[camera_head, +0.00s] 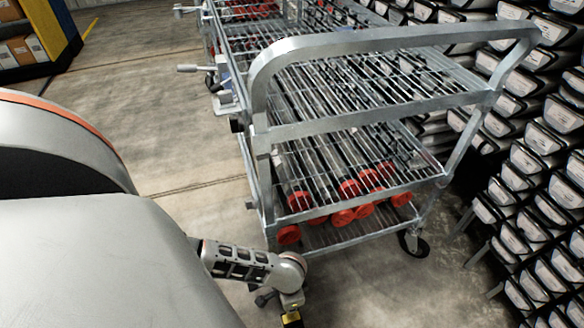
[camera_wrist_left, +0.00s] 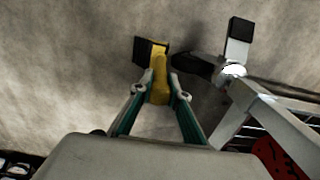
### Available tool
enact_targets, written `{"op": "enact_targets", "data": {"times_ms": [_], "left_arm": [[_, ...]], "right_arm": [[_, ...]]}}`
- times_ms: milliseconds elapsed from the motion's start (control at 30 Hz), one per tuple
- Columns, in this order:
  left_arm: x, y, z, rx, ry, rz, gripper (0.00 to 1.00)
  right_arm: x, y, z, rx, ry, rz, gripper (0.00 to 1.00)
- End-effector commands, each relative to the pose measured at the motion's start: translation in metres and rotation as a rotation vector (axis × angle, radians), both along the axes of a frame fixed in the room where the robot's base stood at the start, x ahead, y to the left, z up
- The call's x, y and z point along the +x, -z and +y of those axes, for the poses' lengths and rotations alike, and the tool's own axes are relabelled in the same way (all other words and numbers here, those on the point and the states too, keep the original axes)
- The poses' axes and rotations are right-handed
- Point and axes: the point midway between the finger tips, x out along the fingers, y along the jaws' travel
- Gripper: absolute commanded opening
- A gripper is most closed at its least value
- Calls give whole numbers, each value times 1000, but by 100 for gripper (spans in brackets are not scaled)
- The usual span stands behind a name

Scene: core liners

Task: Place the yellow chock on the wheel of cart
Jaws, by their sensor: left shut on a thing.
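In the left wrist view my left gripper (camera_wrist_left: 163,88) is shut on the yellow chock (camera_wrist_left: 160,72), which has a dark block at its far end. A dark cart wheel (camera_wrist_left: 192,63) is just right of the chock, by the cart's corner post; whether they touch I cannot tell. In the head view a bit of the yellow chock (camera_head: 291,320) shows at the bottom edge, below my left wrist. The metal cart (camera_head: 395,124) stands ahead, and its right front wheel (camera_head: 413,244) is visible. The left front wheel is mostly hidden behind my arm. My right gripper is out of view.
The cart's shelves hold long tubes with red caps (camera_head: 350,190). Stacked trays (camera_head: 540,160) fill the right side close to the cart. A shelf with boxes (camera_head: 22,48) is at the far left. The concrete floor (camera_head: 150,110) left of the cart is clear.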

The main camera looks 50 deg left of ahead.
Motion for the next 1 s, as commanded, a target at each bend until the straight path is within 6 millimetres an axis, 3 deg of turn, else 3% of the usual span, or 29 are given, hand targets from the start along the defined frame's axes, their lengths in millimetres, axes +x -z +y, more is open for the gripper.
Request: {"op": "enact_targets", "data": {"times_ms": [33,200,367,633,667,700,733,1000], "left_arm": [[-8,14,0,0,1,14,0],[-9,36,-1,0,1,15,0],[-2,33,-1,-1,1,3,0],[-2,36,-1,-1,1,3,0],[-3,37,0,1,1,4,19],[-2,37,0,1,1,4,29],[-2,37,0,1,1,4,33],[-3,37,0,1,1,5,33]], "right_arm": [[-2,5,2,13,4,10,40],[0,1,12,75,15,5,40],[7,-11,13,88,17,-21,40],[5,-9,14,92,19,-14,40],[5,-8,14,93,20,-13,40],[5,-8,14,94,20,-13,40],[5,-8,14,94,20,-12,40],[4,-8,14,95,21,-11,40]]}}
